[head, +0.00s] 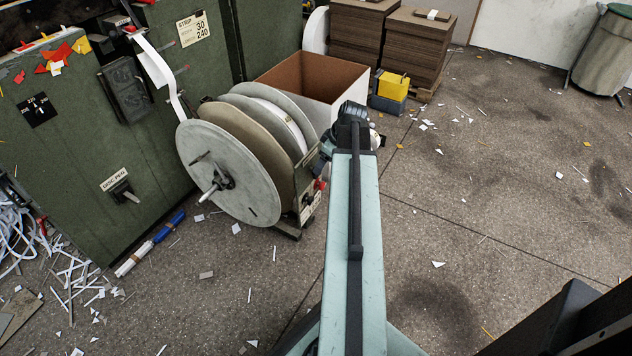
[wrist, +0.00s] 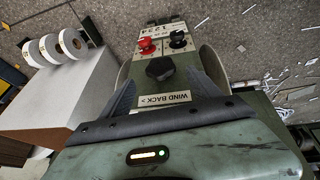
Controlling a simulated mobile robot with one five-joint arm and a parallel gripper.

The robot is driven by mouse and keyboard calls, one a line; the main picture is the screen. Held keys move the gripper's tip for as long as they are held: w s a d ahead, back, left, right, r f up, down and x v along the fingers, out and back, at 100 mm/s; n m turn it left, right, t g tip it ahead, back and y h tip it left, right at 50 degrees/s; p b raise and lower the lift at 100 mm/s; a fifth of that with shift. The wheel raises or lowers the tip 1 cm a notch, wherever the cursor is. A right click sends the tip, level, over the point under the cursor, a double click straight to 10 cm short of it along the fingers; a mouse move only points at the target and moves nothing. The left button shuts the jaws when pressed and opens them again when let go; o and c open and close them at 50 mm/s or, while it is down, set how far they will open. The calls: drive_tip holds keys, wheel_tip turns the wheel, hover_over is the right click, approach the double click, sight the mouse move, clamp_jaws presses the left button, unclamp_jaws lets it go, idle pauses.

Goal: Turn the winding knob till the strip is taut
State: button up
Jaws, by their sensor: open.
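In the head view my arm hides the knob, and the gripper is mostly hidden beside the reel stand. The white strip (head: 156,65) runs from the green machine down to the reel (head: 229,172) and bends along the way, looking slack.
On the same panel are a red knob (wrist: 147,46) and a smaller black knob (wrist: 177,39). An open cardboard-lined box (head: 312,80) stands behind the reel. Board stacks (head: 390,45) and a yellow-blue block (head: 390,92) are beyond. Scraps litter the floor; the right side is mostly open.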

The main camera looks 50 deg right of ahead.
sight(318, 177)
drive_tip(key=b+x, duration=0.7)
drive_tip(key=x, duration=0.1)
drive_tip(key=shift+r, duration=0.15)
drive_tip(key=c, duration=1.3)
drive_tip(key=shift+w+d+y, duration=0.25)
drive_tip(key=shift+y, duration=0.45)
drive_tip(key=shift+c, duration=0.3)
drive_tip(key=shift+y, duration=0.5)
drive_tip(key=shift+s+a+m+g+y, duration=0.2)
drive_tip(key=shift+m+g+y, duration=0.1)
drive_tip(key=shift+g+y, duration=0.15)
